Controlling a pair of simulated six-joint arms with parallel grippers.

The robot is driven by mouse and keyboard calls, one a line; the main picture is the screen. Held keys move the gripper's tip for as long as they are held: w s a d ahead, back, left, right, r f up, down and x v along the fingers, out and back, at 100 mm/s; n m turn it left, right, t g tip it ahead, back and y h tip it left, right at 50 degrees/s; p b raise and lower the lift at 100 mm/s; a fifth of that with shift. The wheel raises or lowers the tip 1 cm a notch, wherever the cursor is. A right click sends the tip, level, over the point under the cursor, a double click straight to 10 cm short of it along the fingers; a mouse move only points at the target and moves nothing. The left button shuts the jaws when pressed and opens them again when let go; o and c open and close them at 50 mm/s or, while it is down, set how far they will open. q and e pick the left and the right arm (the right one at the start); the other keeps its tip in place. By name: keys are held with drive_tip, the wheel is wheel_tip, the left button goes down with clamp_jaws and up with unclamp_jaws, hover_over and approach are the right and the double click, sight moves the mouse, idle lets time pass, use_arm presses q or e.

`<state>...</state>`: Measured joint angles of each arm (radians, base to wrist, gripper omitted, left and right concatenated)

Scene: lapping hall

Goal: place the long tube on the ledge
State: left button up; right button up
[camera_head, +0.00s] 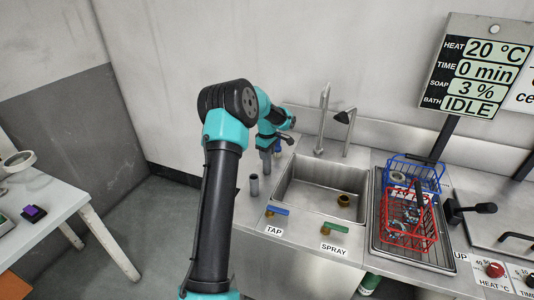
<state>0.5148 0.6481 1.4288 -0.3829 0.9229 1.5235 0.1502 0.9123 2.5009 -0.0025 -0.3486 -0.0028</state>
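My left arm reaches over the counter, and its gripper (272,148) is at the counter's back left, left of the sink. A grey tube (265,161) shows upright right at the gripper; I cannot tell whether the fingers are shut on it. A second grey tube (254,186) stands upright on the counter, nearer the front. Which tube is longer is hard to tell. A raised steel ledge (385,155) runs along the wall behind the sink. My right gripper is not in view.
The sink (321,188) has a tall tap (323,115) and a black-headed spray (346,117) behind it. Blue (428,173) and red (408,221) wire baskets are on the right. A white table (45,200) stands at left.

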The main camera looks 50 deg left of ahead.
use_arm(q)
drive_tip(key=o, duration=0.4)
wheel_tip(320, 180, up, 12)
drive_tip(key=shift+r, duration=0.2)
idle(0.5)
idle(0.5)
